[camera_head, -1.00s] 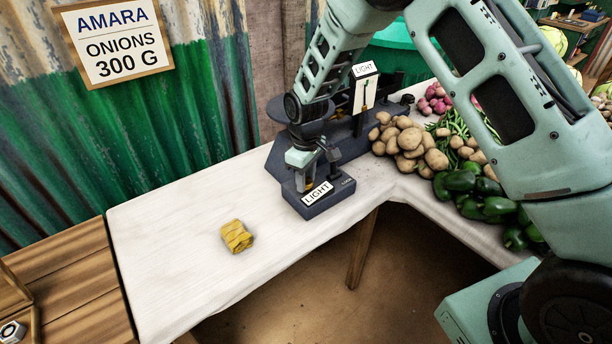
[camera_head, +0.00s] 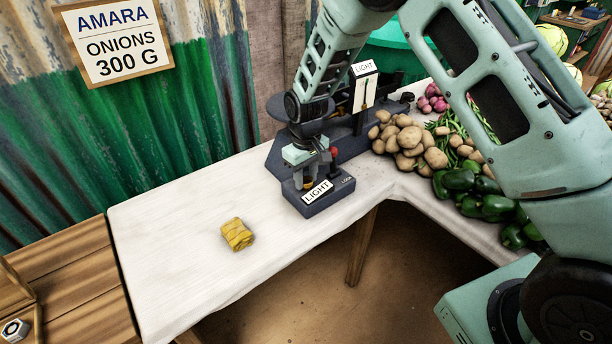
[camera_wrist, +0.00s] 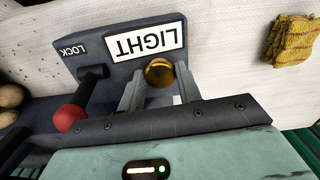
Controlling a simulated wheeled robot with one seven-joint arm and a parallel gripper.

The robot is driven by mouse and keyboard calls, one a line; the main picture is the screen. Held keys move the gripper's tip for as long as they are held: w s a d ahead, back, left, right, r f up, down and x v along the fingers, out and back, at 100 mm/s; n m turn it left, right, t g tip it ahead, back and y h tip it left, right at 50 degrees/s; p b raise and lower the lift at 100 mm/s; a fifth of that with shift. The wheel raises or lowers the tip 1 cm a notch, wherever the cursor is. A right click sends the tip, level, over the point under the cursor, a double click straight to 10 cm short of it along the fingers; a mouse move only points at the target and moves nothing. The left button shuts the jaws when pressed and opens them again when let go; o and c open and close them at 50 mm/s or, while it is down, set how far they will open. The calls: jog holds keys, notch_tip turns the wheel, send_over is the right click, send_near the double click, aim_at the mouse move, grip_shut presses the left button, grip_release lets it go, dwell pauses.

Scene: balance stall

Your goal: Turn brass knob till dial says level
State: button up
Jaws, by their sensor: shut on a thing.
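The brass knob (camera_wrist: 158,72) sits on the dark base block of the balance, seen between my two fingers in the wrist view. My gripper (camera_head: 308,183) is shut on it from above; in the wrist view the fingertips (camera_wrist: 159,82) flank it on both sides. In the head view, my fingers mostly hide the knob. A plate on the base block (camera_head: 318,192) reads LIGHT. The upright dial (camera_head: 366,90) behind has a thin, near-vertical pointer and a sign above it (camera_head: 364,68) that also reads LIGHT.
A red-tipped lever (camera_wrist: 70,118) marked LOCK stands close beside my gripper. A folded yellow cloth-like bundle (camera_head: 237,235) lies on the white tabletop (camera_head: 175,245). Potatoes (camera_head: 405,140) and green peppers (camera_head: 485,200) are heaped to the right. The left tabletop is mostly clear.

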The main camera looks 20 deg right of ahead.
aim_at(306, 180)
jog(key=o, duration=1)
notch_tip(306, 180, up, 18)
jog(key=shift+f+b, duration=0.25)
jog(key=shift+b, duration=0.1)
